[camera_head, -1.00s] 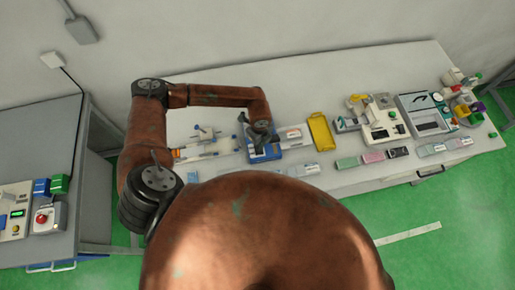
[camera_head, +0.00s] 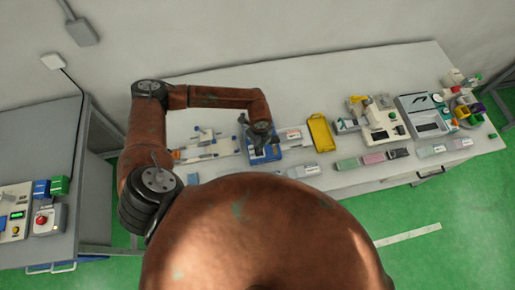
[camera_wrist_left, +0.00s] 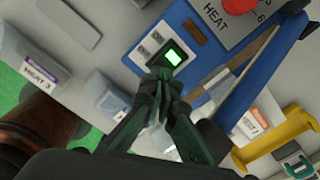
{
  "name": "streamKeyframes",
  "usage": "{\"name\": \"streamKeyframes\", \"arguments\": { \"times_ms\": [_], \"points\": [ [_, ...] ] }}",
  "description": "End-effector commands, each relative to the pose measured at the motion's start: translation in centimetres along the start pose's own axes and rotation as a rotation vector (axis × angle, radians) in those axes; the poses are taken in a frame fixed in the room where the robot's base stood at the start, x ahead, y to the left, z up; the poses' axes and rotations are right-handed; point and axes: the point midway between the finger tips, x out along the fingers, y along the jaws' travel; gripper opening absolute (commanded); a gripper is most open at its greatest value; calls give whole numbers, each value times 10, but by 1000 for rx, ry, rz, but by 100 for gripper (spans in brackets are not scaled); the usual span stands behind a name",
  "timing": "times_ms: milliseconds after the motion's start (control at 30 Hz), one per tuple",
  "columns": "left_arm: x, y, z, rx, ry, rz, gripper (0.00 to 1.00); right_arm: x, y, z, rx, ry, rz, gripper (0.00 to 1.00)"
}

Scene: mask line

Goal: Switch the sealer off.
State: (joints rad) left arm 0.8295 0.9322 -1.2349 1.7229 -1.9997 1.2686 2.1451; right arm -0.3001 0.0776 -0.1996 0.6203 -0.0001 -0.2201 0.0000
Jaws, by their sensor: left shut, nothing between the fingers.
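The sealer (camera_head: 270,155) is a blue device on the long bench, partly hidden under my left gripper in the head view. In the left wrist view its blue body (camera_wrist_left: 212,62) shows a pale panel with a black switch (camera_wrist_left: 172,57) that has a lit green face. A red knob (camera_wrist_left: 238,4) and the word HEAT are on its grey top. My left gripper (camera_head: 262,140) is over the sealer. In the left wrist view its fingers (camera_wrist_left: 160,78) are shut and empty, with the tips right beside the switch. I cannot tell whether they touch it. My right gripper is not in view.
A yellow tray (camera_head: 320,132) lies right of the sealer, with a white machine (camera_head: 383,120) beyond it. Small labelled boxes (camera_head: 347,164) line the front edge. A side table (camera_head: 40,140) at left holds a red-button box (camera_head: 45,220).

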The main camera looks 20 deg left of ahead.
Motion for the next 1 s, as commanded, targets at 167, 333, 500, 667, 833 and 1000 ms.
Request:
{"name": "streamKeyframes", "arguments": {
  "times_ms": [167,333,500,667,833,1000],
  "points": [
    [0,0,0,0,0,0,0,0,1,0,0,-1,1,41],
    [0,0,0,0,0,0,0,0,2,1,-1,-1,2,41],
    [2,0,0,0,0,0,0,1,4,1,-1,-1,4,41],
    [5,0,0,0,0,0,0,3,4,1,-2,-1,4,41],
    [7,0,0,0,0,0,0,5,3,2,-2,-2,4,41],
    [9,0,0,0,0,0,0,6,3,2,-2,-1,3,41]
  ]
}}
